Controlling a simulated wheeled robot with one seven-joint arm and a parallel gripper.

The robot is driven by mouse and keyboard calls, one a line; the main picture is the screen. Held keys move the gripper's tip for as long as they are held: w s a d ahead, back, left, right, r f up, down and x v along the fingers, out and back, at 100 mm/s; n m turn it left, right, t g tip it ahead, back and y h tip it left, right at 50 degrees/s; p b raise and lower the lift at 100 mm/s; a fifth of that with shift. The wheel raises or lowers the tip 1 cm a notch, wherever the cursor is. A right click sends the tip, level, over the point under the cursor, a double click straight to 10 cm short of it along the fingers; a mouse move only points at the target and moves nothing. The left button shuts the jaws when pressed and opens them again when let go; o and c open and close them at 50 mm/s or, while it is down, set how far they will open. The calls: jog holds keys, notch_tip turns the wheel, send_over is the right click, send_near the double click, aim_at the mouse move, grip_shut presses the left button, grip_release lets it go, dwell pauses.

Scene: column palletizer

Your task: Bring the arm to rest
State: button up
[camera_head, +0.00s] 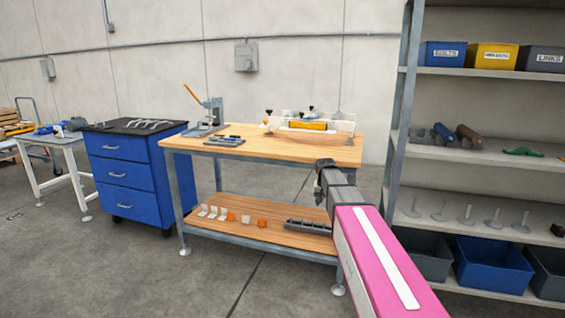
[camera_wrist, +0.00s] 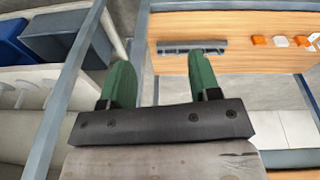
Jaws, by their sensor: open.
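My arm reaches forward from the lower right of the head view, its pink link in front. My gripper shows in the wrist view (camera_wrist: 162,82) with its two green fingers spread apart and nothing between them. In the head view the end of my arm is in front of the right part of the wooden workbench (camera_head: 345,151). Its fingers cannot be made out clearly there.
A steel shelf rack (camera_head: 395,120) with bins stands close at the right. The bench's lower shelf (camera_head: 270,237) holds a dark rail (camera_head: 308,227) and several small white and orange parts. A blue drawer cabinet (camera_head: 122,174) stands left. Floor in front is clear.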

jog(key=s+f, duration=0.5)
jog(key=s, duration=0.4)
jog(key=s+f+n+g, duration=0.1)
jog(key=s+f, duration=0.4)
jog(key=s, duration=0.4)
jog(key=s+f+n+y, duration=0.1)
jog(key=s+f, duration=0.5)
jog(key=s, duration=0.4)
jog(key=shift+d+g, duration=0.15)
jog(key=shift+g, duration=0.25)
jog(key=shift+f, duration=0.1)
